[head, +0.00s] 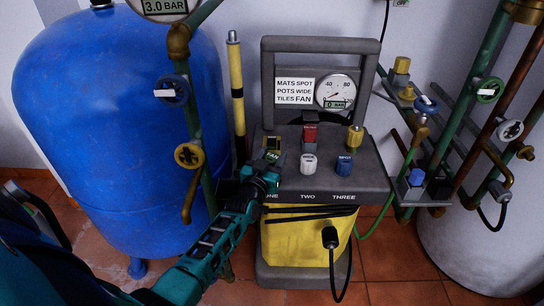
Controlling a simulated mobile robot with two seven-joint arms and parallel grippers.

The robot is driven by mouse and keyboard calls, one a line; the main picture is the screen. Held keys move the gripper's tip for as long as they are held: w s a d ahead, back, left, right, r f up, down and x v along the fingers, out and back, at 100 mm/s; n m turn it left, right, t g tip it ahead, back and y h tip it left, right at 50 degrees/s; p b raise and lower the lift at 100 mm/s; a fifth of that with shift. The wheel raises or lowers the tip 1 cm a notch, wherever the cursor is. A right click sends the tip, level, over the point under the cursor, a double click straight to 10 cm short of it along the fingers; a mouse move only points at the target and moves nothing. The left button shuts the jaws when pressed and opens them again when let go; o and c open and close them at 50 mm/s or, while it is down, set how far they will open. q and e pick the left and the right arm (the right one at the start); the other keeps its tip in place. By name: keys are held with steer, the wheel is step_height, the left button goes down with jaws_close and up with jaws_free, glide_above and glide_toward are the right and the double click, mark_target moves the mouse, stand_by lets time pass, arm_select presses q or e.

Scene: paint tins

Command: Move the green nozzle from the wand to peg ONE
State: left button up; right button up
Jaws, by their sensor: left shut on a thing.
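My left gripper (268,164) reaches in from the lower left to the left side of the washer's top deck. It is shut on the small nozzle marked FAN (273,155), the green one as far as I can tell, mostly hidden by the fingers. It is over the column labelled ONE (271,195); I cannot tell whether it touches the peg. The yellow wand (237,90) stands upright behind, left of the washer, its grey tip bare. A white nozzle (308,164) stands at TWO and a blue nozzle (344,165) at THREE. My right gripper is not in view.
A red nozzle (309,134) and a brass one (354,139) stand in the back row. A card (294,91) and a gauge (336,92) reading 0 BAR rise behind. A blue tank (110,120) with pipes stands left, and valved pipes (470,110) stand right.

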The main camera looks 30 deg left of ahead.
arm_select(q)
steer(key=shift+f, duration=0.1)
steer(key=o, duration=1)
steer(key=shift+c, duration=0.2)
steer(key=shift+s+d, duration=0.1)
steer(key=shift+s, duration=0.35)
steer(key=p+v, duration=0.3)
steer(key=v, duration=0.9)
steer(key=shift+p, duration=0.4)
